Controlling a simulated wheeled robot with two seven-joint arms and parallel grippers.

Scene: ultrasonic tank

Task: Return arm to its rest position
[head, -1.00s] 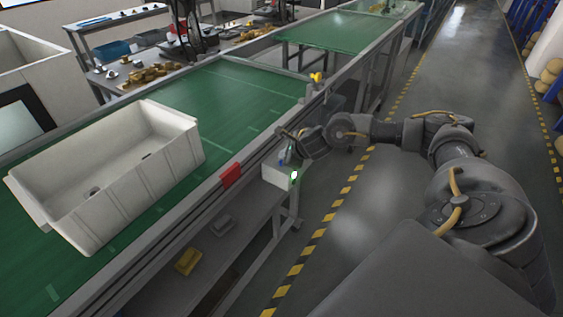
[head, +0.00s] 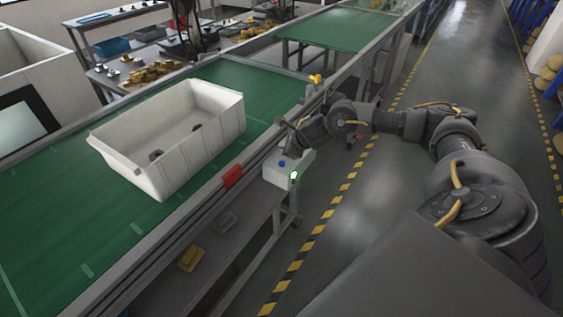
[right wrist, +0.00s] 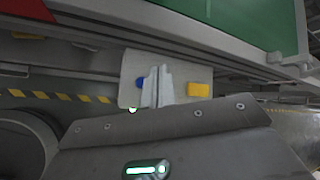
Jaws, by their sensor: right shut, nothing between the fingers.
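My right arm comes in from the right. Its right gripper (head: 289,146) is at the conveyor's near edge, just above and behind a white control box (head: 272,175). In the right wrist view the gripper (right wrist: 157,84) is shut and empty in front of the box (right wrist: 134,66). A blue button (head: 282,163) and a lit green light (head: 293,177) show on the box. The wrist view also shows a yellow button (right wrist: 199,89). The fingers look close to the blue button; I cannot tell whether they touch it. My left gripper is not in view.
A white tote (head: 222,133) with dark spots or small items inside sits on the green conveyor (head: 60,220). A red block (head: 232,176) is on the conveyor's side rail. A yellow item (head: 190,258) lies on the lower shelf. The aisle floor (head: 370,210) is free.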

